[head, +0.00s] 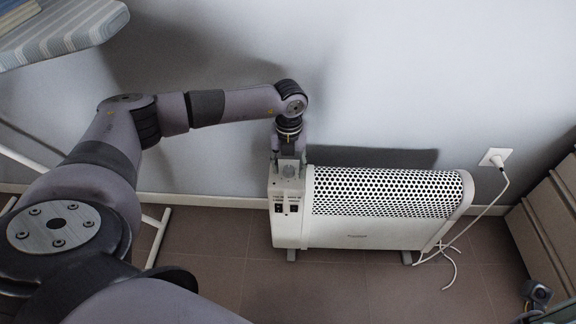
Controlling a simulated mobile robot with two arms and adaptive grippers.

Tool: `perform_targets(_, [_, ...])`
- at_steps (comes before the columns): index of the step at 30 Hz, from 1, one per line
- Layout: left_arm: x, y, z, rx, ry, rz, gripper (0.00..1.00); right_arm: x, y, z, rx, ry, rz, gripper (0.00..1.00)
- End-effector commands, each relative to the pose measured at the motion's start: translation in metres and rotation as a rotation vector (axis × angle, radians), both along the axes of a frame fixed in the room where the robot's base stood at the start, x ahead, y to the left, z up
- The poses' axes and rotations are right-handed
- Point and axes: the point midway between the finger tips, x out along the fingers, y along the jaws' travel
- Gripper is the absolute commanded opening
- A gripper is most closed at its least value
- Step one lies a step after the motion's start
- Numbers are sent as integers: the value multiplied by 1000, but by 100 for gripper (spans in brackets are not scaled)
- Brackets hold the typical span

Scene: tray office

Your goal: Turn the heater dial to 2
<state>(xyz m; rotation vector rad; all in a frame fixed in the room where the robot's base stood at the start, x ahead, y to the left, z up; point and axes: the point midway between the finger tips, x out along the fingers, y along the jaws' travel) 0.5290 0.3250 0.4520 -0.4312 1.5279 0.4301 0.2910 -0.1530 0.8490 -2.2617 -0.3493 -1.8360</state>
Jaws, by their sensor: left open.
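The white heater (375,236) stands on the floor against the wall, with a perforated grille on top. My left gripper (289,168) points down over the top of this left end, just above the switches. It is open. The gripper covers the place around the dial, so I cannot make out the dial, its setting, or whether the fingers touch it.
The heater's white cord runs to a wall socket (495,157) at the right. A drawer cabinet (546,224) stands at the right edge. A striped ironing board (62,30) is at the upper left, its white legs (158,238) below. Floor in front of the heater is clear.

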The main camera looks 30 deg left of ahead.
Motion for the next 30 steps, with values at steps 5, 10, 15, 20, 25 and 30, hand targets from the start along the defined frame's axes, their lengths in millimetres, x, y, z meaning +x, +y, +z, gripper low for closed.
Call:
perform_targets(5, [0, 0, 0, 0, 0, 0, 48, 0, 0, 0, 1, -2, 0, 0])
perform_targets(10, [0, 0, 0, 0, 0, 0, 40, 0, 0, 0, 0, -1, 0, 0])
perform_targets(15, [0, 0, 0, 0, 0, 0, 28, 0, 0, 0, 0, 0, 0, 0])
perform_targets(20, [0, 0, 0, 0, 0, 0, 18, 0, 0, 0, 0, 0, 0, 0])
perform_targets(25, [0, 0, 0, -1, -1, 0, 6, 0, 0, 0, 0, 0, 0, 0])
perform_targets(30, [0, 0, 0, -1, -1, -1, 0, 0, 0, 0, 0, 0, 0, 0])
